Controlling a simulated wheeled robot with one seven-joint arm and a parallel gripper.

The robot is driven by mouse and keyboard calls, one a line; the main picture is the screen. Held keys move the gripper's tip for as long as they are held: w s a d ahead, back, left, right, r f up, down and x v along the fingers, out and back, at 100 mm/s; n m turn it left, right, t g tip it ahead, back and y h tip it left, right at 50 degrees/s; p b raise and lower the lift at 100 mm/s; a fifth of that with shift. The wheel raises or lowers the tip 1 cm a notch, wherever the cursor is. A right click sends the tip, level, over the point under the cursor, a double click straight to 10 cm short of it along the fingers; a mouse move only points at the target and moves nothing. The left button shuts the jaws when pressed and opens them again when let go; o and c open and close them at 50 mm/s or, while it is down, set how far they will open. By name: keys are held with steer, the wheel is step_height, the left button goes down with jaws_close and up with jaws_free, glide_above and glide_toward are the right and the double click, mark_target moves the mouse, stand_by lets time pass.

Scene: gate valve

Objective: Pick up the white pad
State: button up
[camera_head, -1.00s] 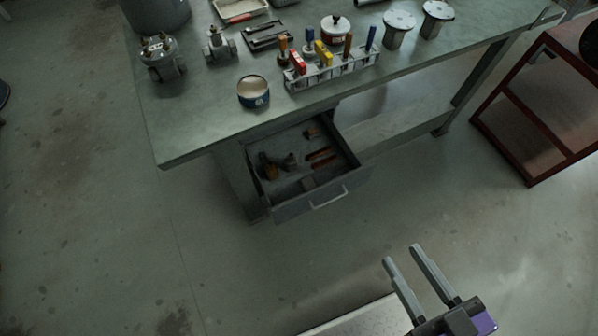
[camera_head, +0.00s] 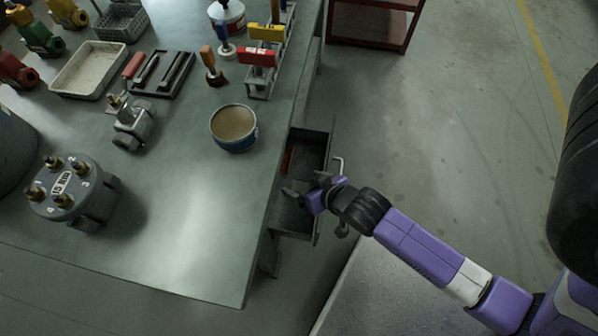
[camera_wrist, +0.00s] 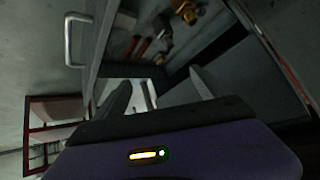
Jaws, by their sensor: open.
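The open drawer (camera_head: 312,148) sits under the workbench's edge in the head view, and its front panel (camera_wrist: 100,45) and inside show in the wrist view. A pale patch (camera_wrist: 142,92), possibly the white pad, lies at the drawer's near end and shows between my fingers in the wrist view; its outline is partly hidden. I cannot make out the pad in the head view, where my gripper covers that part. My gripper (camera_head: 303,193) is open over the near part of the drawer. Its two fingers (camera_wrist: 160,88) are apart, pointing into the drawer, with nothing visibly held.
The workbench (camera_head: 190,230) overhangs the drawer's left side. A blue tin (camera_head: 234,128) and a rack with coloured handles (camera_head: 262,70) stand near its edge. Orange-brown tools (camera_wrist: 140,45) lie farther inside the drawer. The drawer handle (camera_head: 338,165) sticks out right.

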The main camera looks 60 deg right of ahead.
mark_target(300, 187)
steer(key=w+d+f+m+g+b, duration=0.2)
steer(key=f, duration=0.3)
steer(key=w+d+f+m+g+b, duration=0.2)
steer(key=f+m+g+b, duration=0.1)
steer(key=f, duration=0.2)
steer(key=w+d+f+m+g+y+b, duration=0.1)
steer(key=w+d+f+m+g+b, duration=0.1)
steer(key=f, duration=0.3)
steer(key=shift+d+f+m+b, duration=0.25)
steer(key=shift+m+b, duration=0.1)
steer(key=shift+m, duration=0.05)
steer(key=shift+s+a+f+g, duration=0.1)
steer(key=shift+s+g, duration=0.05)
steer(key=shift+g, duration=0.25)
steer(key=shift+s+f, duration=0.2)
steer(key=shift+f, duration=0.15)
steer(key=f+b, duration=0.1)
steer(key=f, duration=0.1)
steer(key=f+b, duration=0.2)
steer(key=d+f+b, duration=0.1)
steer(key=f, duration=0.2)
steer(key=shift+w+d, duration=0.1)
steer(key=shift+w, duration=0.1)
steer(key=shift+c, duration=0.2)
